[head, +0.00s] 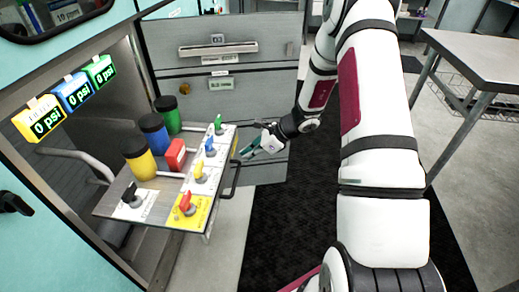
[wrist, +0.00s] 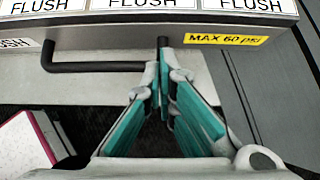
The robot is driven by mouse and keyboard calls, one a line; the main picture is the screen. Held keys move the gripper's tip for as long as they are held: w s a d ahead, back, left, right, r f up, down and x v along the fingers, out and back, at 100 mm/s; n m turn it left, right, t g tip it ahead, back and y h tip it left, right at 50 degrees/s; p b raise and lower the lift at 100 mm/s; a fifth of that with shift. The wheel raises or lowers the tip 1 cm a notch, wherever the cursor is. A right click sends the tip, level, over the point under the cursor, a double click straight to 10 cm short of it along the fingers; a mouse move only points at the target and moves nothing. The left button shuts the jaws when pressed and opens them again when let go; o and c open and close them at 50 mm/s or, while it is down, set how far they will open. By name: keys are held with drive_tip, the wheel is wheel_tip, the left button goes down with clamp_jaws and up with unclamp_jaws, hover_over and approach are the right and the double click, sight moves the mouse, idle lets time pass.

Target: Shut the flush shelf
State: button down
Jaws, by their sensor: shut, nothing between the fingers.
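The flush shelf (head: 113,196) is pulled out of the cabinet at the left of the head view. It carries colored valves and yellow, blue and green capped bottles. Its black handle (head: 236,178) is on the front edge, facing right. The handle (wrist: 95,67) also spans the upper left of the wrist view, below the FLUSH labels. My gripper (head: 246,153) is shut and empty at the far end of the shelf's front edge. In the wrist view, its closed fingertips (wrist: 164,72) overlap the handle's right end. I cannot tell whether they touch it.
An open grey door panel (head: 230,100) stands behind the shelf. Three psi displays (head: 72,90) hang above it on the cabinet. A metal table (head: 480,58) is at the right. A black mat (head: 285,215) covers the floor in front of the shelf.

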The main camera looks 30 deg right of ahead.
sight(229, 159)
drive_tip(key=shift+w+a+r, duration=0.15)
drive_tip(key=shift+w+a, duration=0.8)
drive_tip(key=shift+a, duration=0.3)
drive_tip(key=shift+a, duration=0.1)
